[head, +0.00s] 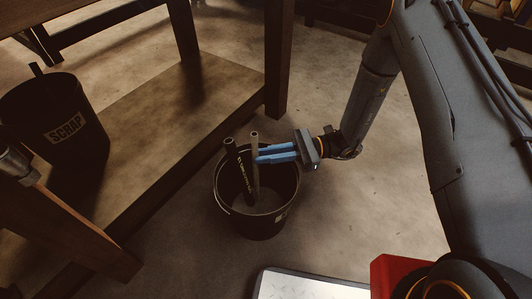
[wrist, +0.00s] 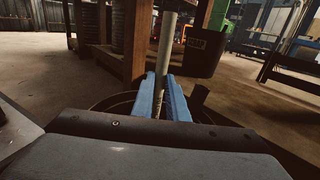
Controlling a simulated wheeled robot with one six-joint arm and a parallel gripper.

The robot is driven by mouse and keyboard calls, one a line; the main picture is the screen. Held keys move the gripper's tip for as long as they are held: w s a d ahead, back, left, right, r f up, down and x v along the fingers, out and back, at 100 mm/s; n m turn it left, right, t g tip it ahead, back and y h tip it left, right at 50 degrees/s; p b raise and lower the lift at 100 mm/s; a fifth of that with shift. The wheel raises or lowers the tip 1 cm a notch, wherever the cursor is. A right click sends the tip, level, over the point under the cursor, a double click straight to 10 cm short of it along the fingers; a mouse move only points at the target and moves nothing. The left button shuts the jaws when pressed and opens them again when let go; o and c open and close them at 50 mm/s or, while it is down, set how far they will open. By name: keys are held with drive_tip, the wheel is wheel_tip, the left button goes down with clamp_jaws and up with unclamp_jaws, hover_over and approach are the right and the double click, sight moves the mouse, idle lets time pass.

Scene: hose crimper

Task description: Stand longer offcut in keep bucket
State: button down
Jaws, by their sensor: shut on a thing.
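My gripper (head: 262,155) has blue fingers and is shut on a thin grey offcut (head: 254,148), which stands near upright in a black bucket (head: 274,226) on the floor. The offcut's lower end is inside the bucket; whether it touches the bottom is hard to tell. A thicker black hose piece (head: 233,160) with pale lettering leans in the same bucket, just left of the grey one. In the wrist view the grey offcut (wrist: 164,45) rises between the blue fingers (wrist: 163,100). The label on this bucket is not readable.
A black bucket marked SCRAP (head: 65,134) stands at the left on the bench's low shelf, with a dark piece sticking out. A wooden bench leg (head: 277,75) rises behind the held offcut. Open concrete floor (head: 375,210) lies right of the near bucket.

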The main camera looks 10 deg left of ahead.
idle(0.3)
drive_tip(key=c, duration=1.7)
unclamp_jaws()
drive_tip(key=shift+o, duration=0.2)
drive_tip(key=p+v, duration=0.1)
drive_tip(key=v, duration=0.7)
drive_tip(key=shift+s+a, duration=0.1)
drive_tip(key=shift+a, duration=0.05)
